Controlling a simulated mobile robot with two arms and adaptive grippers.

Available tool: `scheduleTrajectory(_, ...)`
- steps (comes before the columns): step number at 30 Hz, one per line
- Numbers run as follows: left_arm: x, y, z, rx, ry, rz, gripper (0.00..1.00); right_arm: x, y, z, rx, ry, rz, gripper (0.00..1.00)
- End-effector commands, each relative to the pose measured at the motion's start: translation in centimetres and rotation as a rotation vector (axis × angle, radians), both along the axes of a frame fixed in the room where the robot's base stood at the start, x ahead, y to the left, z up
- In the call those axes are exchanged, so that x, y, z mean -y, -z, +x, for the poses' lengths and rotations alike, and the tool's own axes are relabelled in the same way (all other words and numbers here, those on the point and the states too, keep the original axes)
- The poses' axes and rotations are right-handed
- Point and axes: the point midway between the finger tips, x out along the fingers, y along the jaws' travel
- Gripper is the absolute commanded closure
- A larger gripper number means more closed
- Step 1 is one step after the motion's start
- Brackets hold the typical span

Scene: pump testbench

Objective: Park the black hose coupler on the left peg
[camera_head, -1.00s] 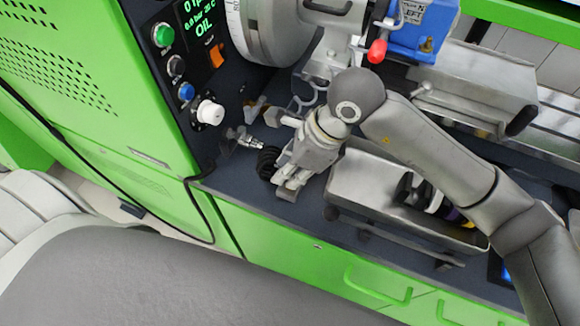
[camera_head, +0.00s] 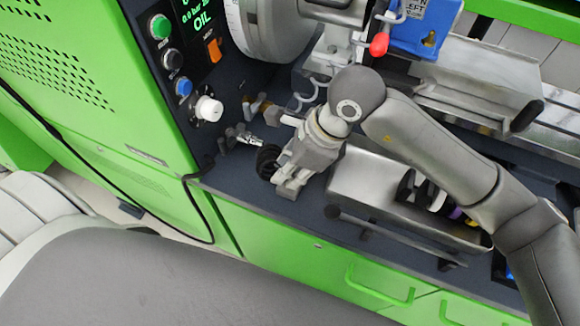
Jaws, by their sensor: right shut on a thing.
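My right gripper (camera_head: 285,184) points down over the dark bench top, left of the metal tray. It is shut. A black ribbed piece (camera_head: 268,161), which looks like the black hose coupler or its hose, shows at the left side of its fingers; the fingers hide part of it. A silver fitting (camera_head: 250,139) sticks out of the panel's lower right, close to the black piece; I cannot tell whether they touch. A brass-and-grey fitting (camera_head: 258,105) sits above it. I cannot tell which part is the left peg. My left gripper is not in view.
A metal tray (camera_head: 350,185) with coloured items stands right of the gripper. The green control panel (camera_head: 75,100) with buttons and a white knob (camera_head: 208,108) rises at left. A blue box (camera_head: 422,30) and a red-tipped lever (camera_head: 379,44) are at the top.

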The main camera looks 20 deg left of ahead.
Motion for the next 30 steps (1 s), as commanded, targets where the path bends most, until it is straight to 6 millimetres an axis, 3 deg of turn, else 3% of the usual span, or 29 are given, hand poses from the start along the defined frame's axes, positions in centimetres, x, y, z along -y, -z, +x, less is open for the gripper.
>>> scheduleTrajectory(12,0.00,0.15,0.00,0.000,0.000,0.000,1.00,0.00,0.05,0.01,0.000,0.000,0.000,1.00)
scheduleTrajectory(13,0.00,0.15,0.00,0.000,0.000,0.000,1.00,0.00,0.05,0.01,0.000,0.000,0.000,0.77)
scheduleTrajectory(18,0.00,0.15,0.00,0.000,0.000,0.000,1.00,0.00,0.05,0.01,0.000,0.000,0.000,0.55)
scheduleTrajectory(25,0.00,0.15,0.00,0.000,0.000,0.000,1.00,0.00,0.08,0.01,0.000,0.000,0.000,0.54)
scheduleTrajectory(30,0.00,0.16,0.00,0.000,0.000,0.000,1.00,0.01,0.10,0.00,0.000,0.000,0.000,0.36)
